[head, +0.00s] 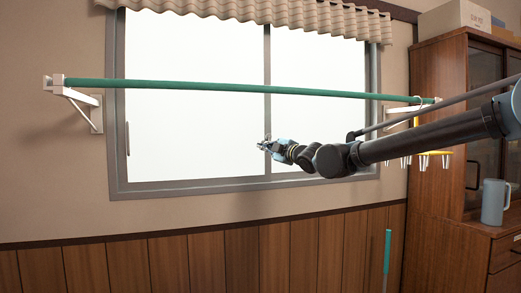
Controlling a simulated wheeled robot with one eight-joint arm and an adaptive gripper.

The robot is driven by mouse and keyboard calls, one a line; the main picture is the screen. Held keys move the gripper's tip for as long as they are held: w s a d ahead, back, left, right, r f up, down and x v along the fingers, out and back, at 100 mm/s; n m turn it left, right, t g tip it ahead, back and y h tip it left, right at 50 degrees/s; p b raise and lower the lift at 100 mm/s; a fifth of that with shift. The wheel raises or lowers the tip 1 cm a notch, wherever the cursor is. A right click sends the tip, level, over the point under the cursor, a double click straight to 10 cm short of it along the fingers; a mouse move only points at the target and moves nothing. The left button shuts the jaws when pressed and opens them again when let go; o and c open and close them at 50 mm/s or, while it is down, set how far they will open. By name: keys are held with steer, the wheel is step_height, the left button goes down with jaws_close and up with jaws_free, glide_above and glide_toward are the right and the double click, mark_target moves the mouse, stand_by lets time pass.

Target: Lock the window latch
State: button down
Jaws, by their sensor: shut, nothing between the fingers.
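The window (190,135) is a grey-framed sliding window with two bright white panes. Its middle stile (267,101) runs vertically between the panes. The window latch cannot be made out; the spot on the middle stile around my gripper is partly covered by it. My gripper (264,145) is at the middle stile, small in the view, with its tip toward the left. It looks shut and holds nothing. Whether it touches the stile or a latch cannot be told. My dark arm reaches in from the right edge.
A green pole (200,86) on white wall brackets (85,105) crosses in front of the window above my gripper. A yellow hanger with clips (432,153) hangs at its right end. A wooden cabinet (440,200) with a grey mug (494,202) stands right. A green-topped stick (387,250) stands below.

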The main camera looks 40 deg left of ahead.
steer(key=shift+r+v, duration=0.2)
steer(key=shift+v, duration=1.8)
